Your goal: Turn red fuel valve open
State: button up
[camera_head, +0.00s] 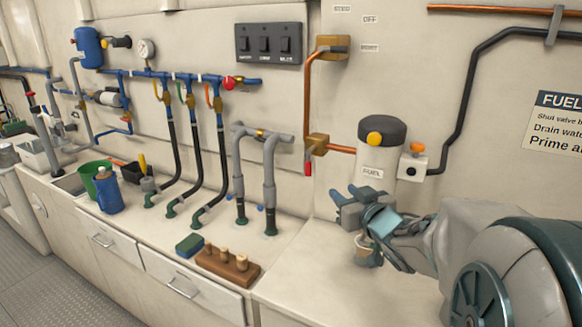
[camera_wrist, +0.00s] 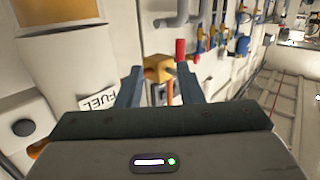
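The red fuel valve handle (camera_head: 308,165) hangs straight down at the left side of a brass valve body (camera_head: 317,144) on a copper pipe. In the wrist view the red handle (camera_wrist: 180,49) stands just beyond the right fingertip, and the brass body (camera_wrist: 158,66) shows between the fingers. My gripper (camera_head: 343,200) is in front of the wall, to the lower right of the valve. Its fingers (camera_wrist: 160,85) are apart with nothing held between them. The gripper appears apart from the handle.
A fuel filter (camera_head: 377,155) with a dark cap stands right of the valve, close beside my gripper. Grey pipes (camera_head: 269,170) rise to its left. A wooden block with pegs (camera_head: 228,268) and a blue-green sponge (camera_head: 190,245) lie on the counter. Counter below my gripper is partly clear.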

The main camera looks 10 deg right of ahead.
aim_at(310, 168)
jog(key=w+a+y, duration=0.1)
jog(key=w+a, duration=0.1)
jog(key=w, duration=0.2)
jog(key=w+a+n+y+p, duration=0.1)
jog(key=w+a, duration=0.1)
jog(key=w, duration=0.2)
jog(key=w+a+r+y, duration=0.1)
jog(key=w+a, duration=0.1)
jog(key=w, duration=0.2)
jog(key=shift+w+a+r+t, duration=0.1)
jog(key=shift+w+t, duration=0.2)
jog(key=shift+w, duration=0.1)
jog(key=shift+p, duration=0.3)
grip_shut()
